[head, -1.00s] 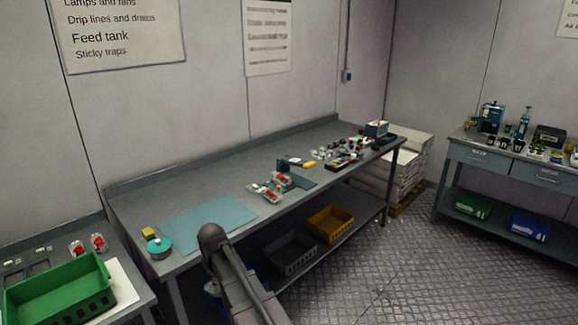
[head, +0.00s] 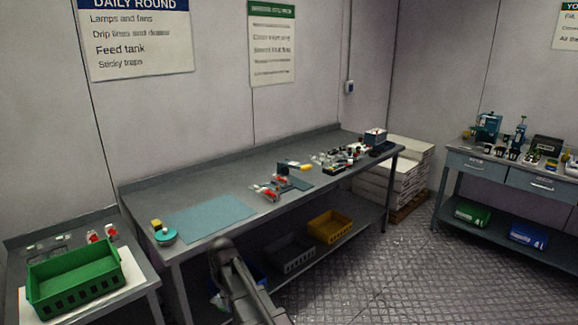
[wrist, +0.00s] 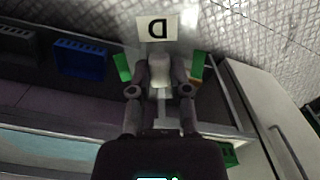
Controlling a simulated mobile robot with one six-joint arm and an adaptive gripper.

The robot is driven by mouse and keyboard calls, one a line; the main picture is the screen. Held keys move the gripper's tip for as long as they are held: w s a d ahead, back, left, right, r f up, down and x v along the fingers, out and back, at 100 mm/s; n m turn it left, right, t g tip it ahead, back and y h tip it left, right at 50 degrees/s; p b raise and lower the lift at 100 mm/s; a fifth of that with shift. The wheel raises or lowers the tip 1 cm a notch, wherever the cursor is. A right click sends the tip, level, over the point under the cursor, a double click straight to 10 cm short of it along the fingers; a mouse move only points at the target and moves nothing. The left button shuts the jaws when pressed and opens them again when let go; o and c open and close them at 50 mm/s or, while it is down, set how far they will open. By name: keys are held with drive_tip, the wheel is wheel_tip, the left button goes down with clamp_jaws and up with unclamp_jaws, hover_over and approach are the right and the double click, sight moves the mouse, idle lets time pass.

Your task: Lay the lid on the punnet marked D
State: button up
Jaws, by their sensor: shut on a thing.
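In the wrist view my gripper (wrist: 159,85) is shut on a pale piece (wrist: 158,70) between its two dark fingers. A white card with a black D (wrist: 157,28), upside down in the picture, shows just beyond the fingertips. I cannot tell whether the pale piece is the lid or whether the card belongs to it. In the head view, small clear packs with red contents (head: 268,190) lie on the long bench (head: 222,180). Two more red packs (head: 93,237) stand on the left table. No D is legible in the head view.
A green crate (head: 75,287) sits on the left table. A blue-green mat (head: 208,218) lies bare on the bench, beside a turquoise round thing (head: 165,236). Small items crowd the bench's far end. Grey and yellow bins (head: 329,226) are on its lower shelf. Open floor lies at right.

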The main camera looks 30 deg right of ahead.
drive_tip(key=shift+s+a, duration=0.1)
drive_tip(key=shift+s, duration=0.15)
drive_tip(key=shift+d, duration=0.3)
